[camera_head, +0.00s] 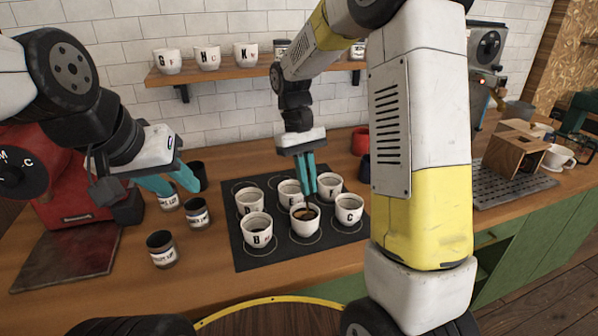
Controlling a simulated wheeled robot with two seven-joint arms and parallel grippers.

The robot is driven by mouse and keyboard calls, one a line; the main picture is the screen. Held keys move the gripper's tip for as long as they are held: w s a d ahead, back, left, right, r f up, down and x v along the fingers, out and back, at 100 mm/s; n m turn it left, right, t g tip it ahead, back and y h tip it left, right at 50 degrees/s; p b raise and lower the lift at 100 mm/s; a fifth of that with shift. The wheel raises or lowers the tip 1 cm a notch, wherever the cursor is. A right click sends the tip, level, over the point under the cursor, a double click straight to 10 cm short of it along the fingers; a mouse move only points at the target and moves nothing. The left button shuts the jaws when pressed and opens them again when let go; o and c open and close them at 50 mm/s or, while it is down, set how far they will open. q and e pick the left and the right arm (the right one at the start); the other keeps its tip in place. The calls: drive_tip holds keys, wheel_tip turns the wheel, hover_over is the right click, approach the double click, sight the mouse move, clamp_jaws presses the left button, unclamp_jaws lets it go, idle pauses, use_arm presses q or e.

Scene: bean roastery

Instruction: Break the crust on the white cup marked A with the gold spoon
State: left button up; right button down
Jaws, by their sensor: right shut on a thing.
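Six white cups stand in two rows on a black mat (246,262). Letters B, C, D and F can be read on four of them; the cup behind the middle, likely E (287,197), is partly covered. The front-middle cup (304,222) has brown contents and no letter I can read, so I cannot confirm it is A. My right gripper (309,193) points down just behind and above the front-middle cup. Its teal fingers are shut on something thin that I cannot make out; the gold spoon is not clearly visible. My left gripper (184,192) is open and empty, left of the mat.
Several dark labelled jars (161,250) stand left of the mat, some under my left gripper. Cups G, H and K sit on a wall shelf (220,73). A red cup (360,142) is behind the mat. A wooden box (514,153) and white cup (558,157) stand right.

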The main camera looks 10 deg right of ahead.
drive_tip(key=shift+w+a, duration=0.1)
drive_tip(key=shift+w, duration=0.6)
drive_tip(key=shift+r, duration=2.25)
wheel_tip(320, 180, up, 5)
drive_tip(key=shift+r, duration=0.1)
